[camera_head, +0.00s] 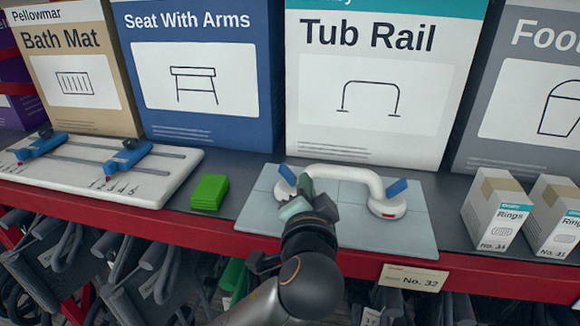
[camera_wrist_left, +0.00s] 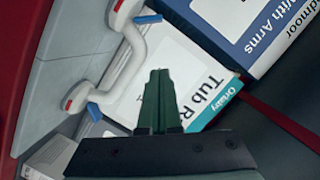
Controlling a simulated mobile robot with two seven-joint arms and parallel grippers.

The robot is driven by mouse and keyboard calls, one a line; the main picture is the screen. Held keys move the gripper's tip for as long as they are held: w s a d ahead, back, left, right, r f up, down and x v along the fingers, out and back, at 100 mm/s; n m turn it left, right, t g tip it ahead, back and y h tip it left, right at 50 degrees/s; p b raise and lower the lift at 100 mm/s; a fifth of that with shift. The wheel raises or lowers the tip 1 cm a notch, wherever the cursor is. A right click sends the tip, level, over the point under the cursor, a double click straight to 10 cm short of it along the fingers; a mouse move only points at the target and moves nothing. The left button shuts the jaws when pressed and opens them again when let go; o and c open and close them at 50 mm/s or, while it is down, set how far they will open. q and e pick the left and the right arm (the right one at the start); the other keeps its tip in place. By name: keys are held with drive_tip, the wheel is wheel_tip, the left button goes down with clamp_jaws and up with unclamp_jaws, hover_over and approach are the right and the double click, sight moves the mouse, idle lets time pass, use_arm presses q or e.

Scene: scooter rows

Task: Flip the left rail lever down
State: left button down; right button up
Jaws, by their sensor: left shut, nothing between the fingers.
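A white tub rail (camera_head: 345,174) is mounted on a pale tiled panel (camera_head: 413,234) on the shelf. Its left blue lever (camera_head: 287,174) sticks up at the left end and is partly behind my gripper; it also shows near the top of the left wrist view (camera_wrist_left: 148,19). The right blue lever (camera_head: 397,188) also sticks up, above a white foot with a red mark. Contact with the lever cannot be told. The shut fingers show in the left wrist view (camera_wrist_left: 158,80).
A green block (camera_head: 210,192) lies left of the panel. A white board with blue sliders (camera_head: 128,156) is farther left. Small Rings boxes (camera_head: 495,210) stand at right. Tall boxes, including Tub Rail (camera_head: 375,120), stand behind. A red shelf edge (camera_head: 480,275) runs in front.

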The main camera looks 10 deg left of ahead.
use_arm(q)
drive_tip(key=p, duration=0.2)
hover_over(288, 175)
drive_tip(key=s+d, duration=0.2)
drive_tip(key=d, duration=0.2)
drive_tip(key=shift+w+a+f, duration=0.15)
drive_tip(key=shift+f, duration=0.55)
drive_tip(key=shift+a+f, duration=1.1)
drive_tip(key=shift+a, duration=0.1)
drive_tip(key=shift+a+f, duration=0.3)
drive_tip(key=shift+w, duration=0.15)
